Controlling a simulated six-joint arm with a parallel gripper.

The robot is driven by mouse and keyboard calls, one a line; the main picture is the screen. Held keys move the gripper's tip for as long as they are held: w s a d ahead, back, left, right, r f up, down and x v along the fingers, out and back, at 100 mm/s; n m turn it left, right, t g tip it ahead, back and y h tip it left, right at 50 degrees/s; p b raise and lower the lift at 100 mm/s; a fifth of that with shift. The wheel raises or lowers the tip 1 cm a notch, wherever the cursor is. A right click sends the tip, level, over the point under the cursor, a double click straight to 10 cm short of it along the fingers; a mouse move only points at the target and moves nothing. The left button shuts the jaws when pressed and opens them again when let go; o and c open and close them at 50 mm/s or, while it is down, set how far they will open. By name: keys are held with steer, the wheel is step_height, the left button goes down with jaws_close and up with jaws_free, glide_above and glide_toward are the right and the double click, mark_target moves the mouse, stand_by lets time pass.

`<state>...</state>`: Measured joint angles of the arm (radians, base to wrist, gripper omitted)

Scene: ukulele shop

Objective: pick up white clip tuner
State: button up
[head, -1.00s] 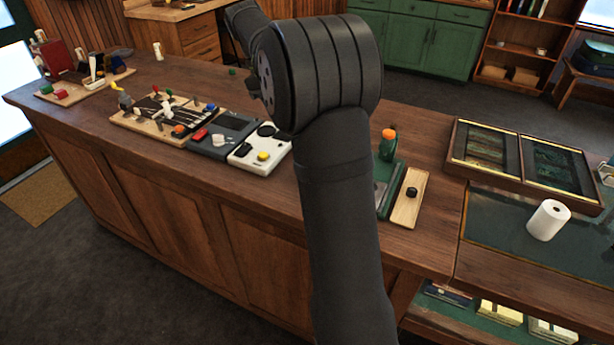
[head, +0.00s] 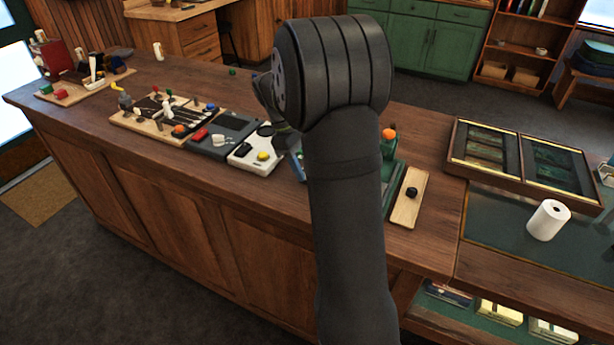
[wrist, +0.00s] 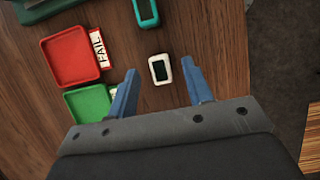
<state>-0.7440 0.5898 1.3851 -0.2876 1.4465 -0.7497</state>
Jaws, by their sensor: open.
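The white clip tuner (wrist: 160,69), a small white frame with a dark face, lies on the wooden counter in the wrist view. My gripper (wrist: 158,66) has two blue fingers spread wide, one to each side of the tuner in the picture. Nothing is held between them. I cannot tell how high the fingertips are above the counter. In the head view my arm hides the white tuner and most of the gripper; a bit of blue finger (head: 298,167) shows left of the arm.
A teal clip tuner (wrist: 146,12) lies beyond the white one. A red tray (wrist: 75,57) with a FAIL label and a green tray (wrist: 88,107) are to the left. The counter's edge is on the right. A white scale-like device (head: 255,155) stands left of my arm.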

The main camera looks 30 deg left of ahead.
steer(key=shift+x, duration=1.25)
jaws_close()
steer(key=shift+r, duration=0.15)
